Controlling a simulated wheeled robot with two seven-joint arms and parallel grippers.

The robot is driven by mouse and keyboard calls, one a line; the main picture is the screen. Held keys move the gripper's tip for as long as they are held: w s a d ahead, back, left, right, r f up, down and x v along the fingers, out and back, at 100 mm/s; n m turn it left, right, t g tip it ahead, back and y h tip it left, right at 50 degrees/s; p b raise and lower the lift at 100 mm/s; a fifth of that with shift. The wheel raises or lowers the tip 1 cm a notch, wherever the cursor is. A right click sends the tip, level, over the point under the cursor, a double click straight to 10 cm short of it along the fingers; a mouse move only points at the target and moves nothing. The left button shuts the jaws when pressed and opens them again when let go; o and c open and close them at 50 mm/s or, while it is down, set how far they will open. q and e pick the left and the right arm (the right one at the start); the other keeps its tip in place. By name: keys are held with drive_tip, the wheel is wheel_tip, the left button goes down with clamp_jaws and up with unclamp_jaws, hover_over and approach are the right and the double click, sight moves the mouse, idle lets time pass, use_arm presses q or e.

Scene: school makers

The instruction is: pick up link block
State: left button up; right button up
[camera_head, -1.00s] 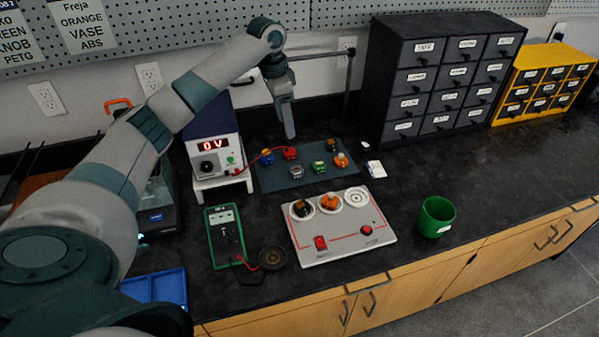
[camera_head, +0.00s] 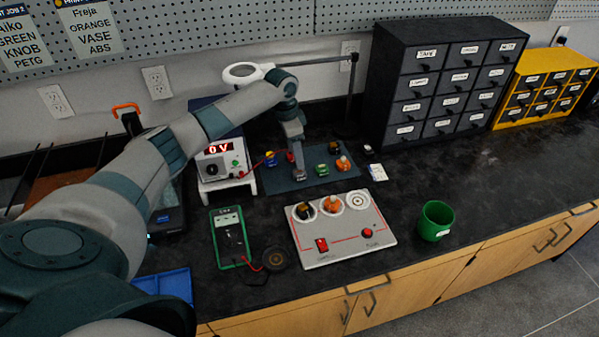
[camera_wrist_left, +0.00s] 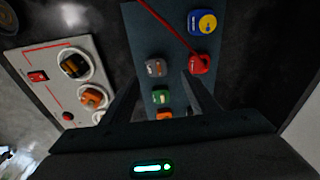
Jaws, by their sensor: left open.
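My left gripper (camera_head: 298,160) is open and points down over the dark blue-grey mat (camera_head: 265,183). A small grey block (camera_head: 299,176) lies on the mat just below it. In the left wrist view the grey block (camera_wrist_left: 155,67) appears ahead of the gap between the open fingers (camera_wrist_left: 161,80). A red block (camera_wrist_left: 199,63) with a red lead sits near one fingertip, and a green block (camera_wrist_left: 161,97) and an orange block (camera_wrist_left: 164,114) show between the fingers. I cannot tell for certain which block is the link block; none is held. My right gripper is out of view.
A blue block (camera_head: 270,158) is at the mat's left. A power supply (camera_head: 220,160) reading 0 V stands left of the mat. A white socket board (camera_head: 340,248), a multimeter (camera_head: 230,240) and a green cup (camera_head: 435,220) are in front. Drawer cabinets (camera_head: 440,85) stand at right.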

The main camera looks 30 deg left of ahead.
sight(300, 172)
use_arm(q)
drive_tip(key=shift+d+f, duration=0.1)
drive_tip(key=shift+f, duration=0.5)
drive_tip(key=shift+w, duration=0.1)
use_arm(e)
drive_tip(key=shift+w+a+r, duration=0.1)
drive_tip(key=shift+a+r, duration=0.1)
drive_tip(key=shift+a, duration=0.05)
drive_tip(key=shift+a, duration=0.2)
use_arm(q)
drive_tip(key=shift+f, duration=0.15)
drive_tip(key=shift+d+f+p, duration=0.1)
drive_tip(key=shift+f+p, duration=0.15)
drive_tip(key=shift+p, duration=0.2)
drive_tip(key=f, duration=0.1)
drive_tip(key=f+p, duration=0.1)
drive_tip(key=f, duration=0.2)
drive_tip(key=shift+d+p, duration=0.3)
drive_tip(key=shift+d, duration=0.05)
drive_tip(key=shift+f, duration=0.25)
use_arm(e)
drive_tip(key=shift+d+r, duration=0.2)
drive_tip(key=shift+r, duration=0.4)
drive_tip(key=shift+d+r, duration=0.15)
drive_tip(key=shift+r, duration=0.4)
use_arm(q)
drive_tip(key=c, duration=1.1)
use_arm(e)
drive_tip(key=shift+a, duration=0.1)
